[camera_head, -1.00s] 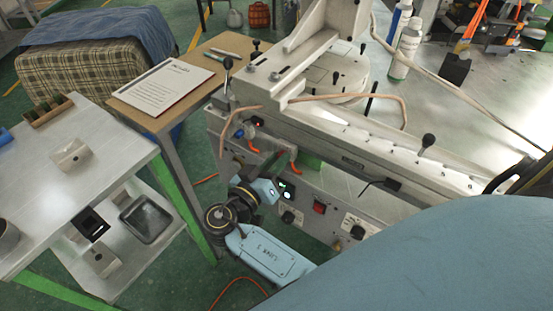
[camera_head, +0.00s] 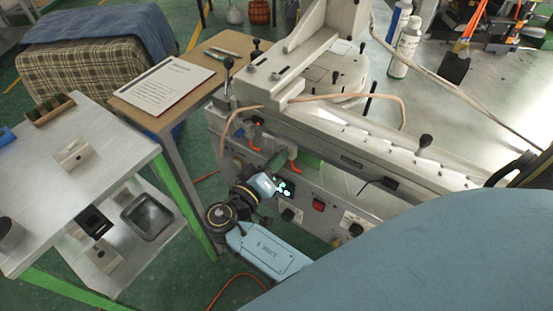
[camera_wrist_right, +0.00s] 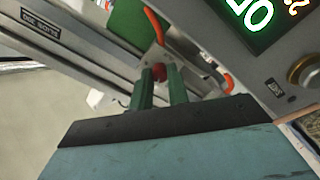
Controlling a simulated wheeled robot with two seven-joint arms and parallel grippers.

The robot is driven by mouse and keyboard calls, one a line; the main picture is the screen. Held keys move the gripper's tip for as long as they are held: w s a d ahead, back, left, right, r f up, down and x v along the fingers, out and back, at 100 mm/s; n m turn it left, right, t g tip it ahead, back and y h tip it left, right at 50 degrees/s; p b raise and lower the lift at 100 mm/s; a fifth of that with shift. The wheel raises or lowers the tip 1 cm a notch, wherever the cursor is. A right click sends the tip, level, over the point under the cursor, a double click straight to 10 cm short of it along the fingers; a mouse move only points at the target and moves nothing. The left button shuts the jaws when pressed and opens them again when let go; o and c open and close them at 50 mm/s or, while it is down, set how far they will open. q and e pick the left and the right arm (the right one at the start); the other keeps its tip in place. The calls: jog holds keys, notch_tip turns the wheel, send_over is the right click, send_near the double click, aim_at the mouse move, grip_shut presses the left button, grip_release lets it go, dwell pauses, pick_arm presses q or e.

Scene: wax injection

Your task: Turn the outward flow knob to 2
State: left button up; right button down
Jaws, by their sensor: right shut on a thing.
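My right gripper (camera_head: 279,160) reaches the front panel of the wax machine (camera_head: 345,160); its light blue body partly covers the panel. The knob lies between two orange hoses (camera_wrist_right: 154,25). Most of it is hidden by the fingers, and I cannot read a number or mark on it. My left gripper is not in view.
A lit green display (camera_wrist_right: 250,12) and a brass-coloured knob (camera_wrist_right: 303,69) are to the right in the wrist view. A red switch (camera_head: 318,205) and black knobs sit on the lower panel. A metal side table (camera_head: 110,150) stands left, with green floor between.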

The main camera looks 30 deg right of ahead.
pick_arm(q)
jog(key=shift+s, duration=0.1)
pick_arm(e)
jog(key=c, duration=1.3)
grip_release()
jog(key=shift+c, duration=0.2)
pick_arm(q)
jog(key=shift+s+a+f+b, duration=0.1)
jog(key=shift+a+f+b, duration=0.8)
pick_arm(e)
jog(key=v, duration=1.3)
jog(key=shift+a, duration=0.15)
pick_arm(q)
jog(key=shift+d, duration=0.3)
pick_arm(e)
jog(key=shift+s, duration=0.1)
